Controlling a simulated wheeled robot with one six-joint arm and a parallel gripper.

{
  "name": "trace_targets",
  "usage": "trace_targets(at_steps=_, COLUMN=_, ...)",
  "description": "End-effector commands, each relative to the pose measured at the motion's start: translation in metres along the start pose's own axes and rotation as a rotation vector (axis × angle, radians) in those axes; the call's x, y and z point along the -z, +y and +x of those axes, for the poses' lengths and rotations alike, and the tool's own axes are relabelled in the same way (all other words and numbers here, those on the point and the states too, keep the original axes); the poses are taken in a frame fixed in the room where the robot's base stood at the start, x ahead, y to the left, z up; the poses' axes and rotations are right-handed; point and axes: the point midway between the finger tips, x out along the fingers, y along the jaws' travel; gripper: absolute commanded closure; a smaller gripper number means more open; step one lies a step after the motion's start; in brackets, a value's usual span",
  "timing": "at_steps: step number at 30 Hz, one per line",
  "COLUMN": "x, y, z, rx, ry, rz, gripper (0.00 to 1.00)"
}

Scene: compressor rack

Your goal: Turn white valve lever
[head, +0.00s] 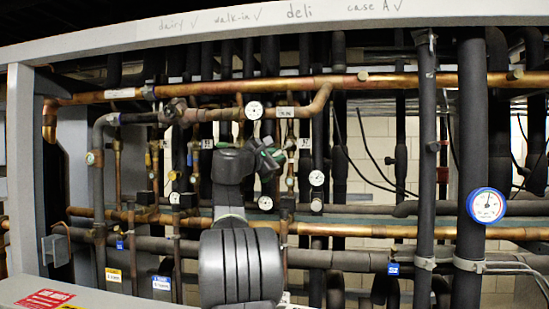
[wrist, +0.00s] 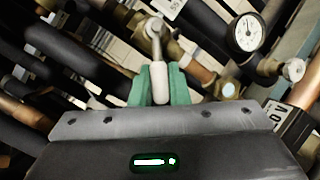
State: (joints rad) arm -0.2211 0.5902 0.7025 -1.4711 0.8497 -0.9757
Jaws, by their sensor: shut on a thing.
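The white valve lever (wrist: 159,82) shows in the wrist view, upright in the picture between the green fingertips of my gripper (wrist: 160,88). The fingers are shut on it, one on each side. Its metal stem (wrist: 156,38) runs up from the white part toward brass fittings. In the head view my gripper (head: 268,158) is at the pipes near the middle of the rack, with green fingertips partly showing. My arm and wrist hide the lever there.
A blue-rimmed gauge (head: 487,206) is at the right. White tags hang close to my gripper.

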Motion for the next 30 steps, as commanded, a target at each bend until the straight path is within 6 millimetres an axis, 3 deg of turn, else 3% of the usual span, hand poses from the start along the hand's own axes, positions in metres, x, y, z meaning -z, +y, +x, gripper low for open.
trace_targets(at_steps=18, x=-0.004, y=-0.030, z=0.008, rx=-0.210, ry=-0.110, rz=-0.498, gripper=1.00)
trace_targets(at_steps=30, x=-0.009, y=-0.035, z=0.011, rx=-0.285, ry=-0.146, rz=-0.669, gripper=1.00)
